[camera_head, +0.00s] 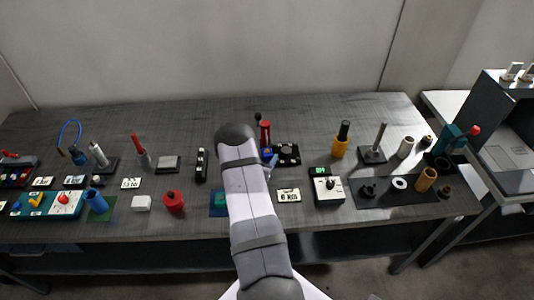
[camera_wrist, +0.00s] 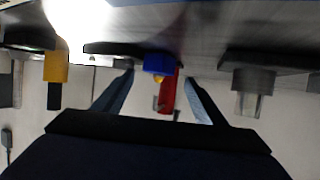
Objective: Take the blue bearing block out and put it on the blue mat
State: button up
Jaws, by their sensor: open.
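The blue bearing block (camera_wrist: 157,64) shows in the wrist view between the tips of my gripper (camera_wrist: 157,76), with a small yellow part at its edge. It sits at a dark plate (camera_wrist: 110,49), and a red upright tool (camera_wrist: 168,92) stands close behind it. My fingers are open, one on either side of the block in the picture; I see no clear contact.
The red tool (camera_head: 265,132) and a black fixture (camera_head: 288,154) stand right behind my arm's end. A yellow bottle (camera_head: 340,141) and a white dial box (camera_head: 328,190) are on the right. A red container (camera_head: 173,201) stands left of the mat.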

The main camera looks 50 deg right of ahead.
aim_at(266, 153)
jog(key=shift+p+x, duration=0.35)
jog(key=shift+x, duration=1.2)
jog(key=c, duration=1.4)
jog(key=shift+a+r, duration=0.1)
jog(key=shift+r, duration=0.05)
jog(key=shift+s+a+r+b, duration=0.25)
jog(key=shift+a+r+b, duration=0.15)
jog(key=shift+a+r, duration=0.35)
jog(key=b+v, duration=0.1)
jog(key=v, duration=0.6)
jog(key=r+b+v, duration=0.1)
jog(key=b+v, duration=0.1)
jog(key=v, duration=0.4)
jog(key=shift+r, duration=0.3)
